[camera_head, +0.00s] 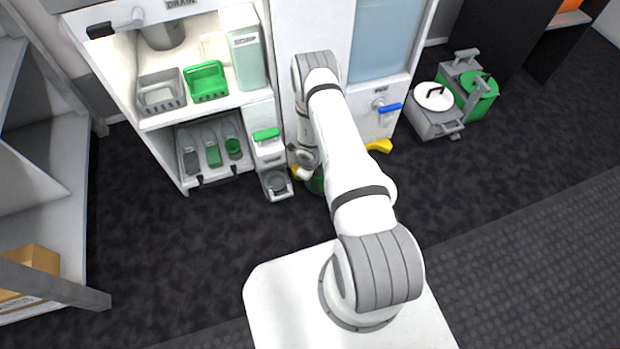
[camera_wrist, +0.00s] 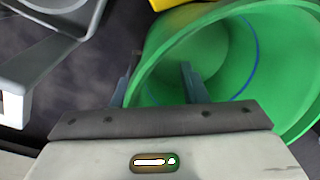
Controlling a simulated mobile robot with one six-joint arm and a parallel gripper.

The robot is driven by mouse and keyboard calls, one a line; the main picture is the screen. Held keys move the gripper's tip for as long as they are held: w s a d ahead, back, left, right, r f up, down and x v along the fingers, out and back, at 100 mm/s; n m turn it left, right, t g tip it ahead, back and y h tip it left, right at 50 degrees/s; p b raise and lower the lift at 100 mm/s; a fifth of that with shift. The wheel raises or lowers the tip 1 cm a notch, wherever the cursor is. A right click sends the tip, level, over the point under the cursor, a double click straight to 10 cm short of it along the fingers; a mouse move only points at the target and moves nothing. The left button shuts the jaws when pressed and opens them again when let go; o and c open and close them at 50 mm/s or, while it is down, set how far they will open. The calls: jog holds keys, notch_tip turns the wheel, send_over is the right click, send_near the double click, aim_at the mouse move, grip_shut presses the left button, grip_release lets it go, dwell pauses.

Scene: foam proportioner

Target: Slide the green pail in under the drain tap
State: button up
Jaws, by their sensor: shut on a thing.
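The green pail (camera_wrist: 255,60) fills the right of the wrist view, its open mouth toward the camera and a blue line inside. My gripper (camera_wrist: 158,88) is shut on its wall, one finger inside and one outside. In the head view only a sliver of the pail (camera_head: 317,186) shows at floor level beside the white cabinet; my arm hides the rest.
A white dispenser with a green top (camera_head: 267,147) and grey ring stand (camera_head: 277,183) is just left of the pail. A yellow piece (camera_head: 379,146) lies low by the cabinet. Grey and green canisters (camera_head: 434,97) stand at the right. Dark floor in front is clear.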

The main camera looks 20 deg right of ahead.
jog(key=shift+o, duration=1.4)
jog(key=shift+w, duration=0.2)
jog(key=shift+s, duration=0.1)
jog(key=shift+a, duration=0.1)
